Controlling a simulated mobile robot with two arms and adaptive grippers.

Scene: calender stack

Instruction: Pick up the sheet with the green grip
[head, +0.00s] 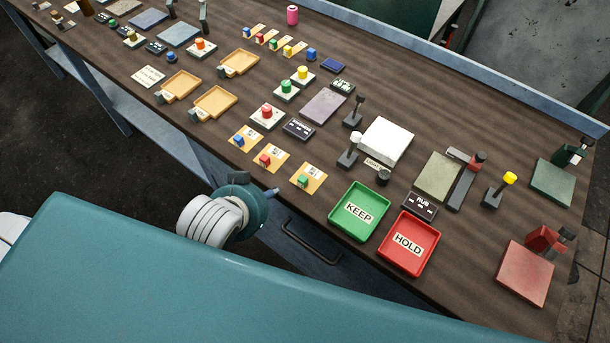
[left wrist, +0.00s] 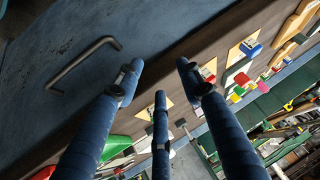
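The sheet with the green grip (head: 316,173) is a small yellow-orange card with a green block on it, flat near the bench's front edge in the head view. In the left wrist view a card edge behind the middle finger may be this sheet; its grip is hidden there. Similar sheets with a red grip (head: 276,153) and a blue grip (head: 251,131) lie to its left. My left gripper (head: 262,193) is at the bench's front edge, left of the green-grip sheet and apart from it. Its three fingers (left wrist: 160,84) are spread and empty. My right gripper is not in view.
A green KEEP tray (head: 337,221) and a red HOLD tray (head: 387,264) stand right of the sheet. A drawer handle (head: 309,242) sits on the bench front, also in the left wrist view (left wrist: 82,60). Blocks, pads and small levers crowd the bench behind.

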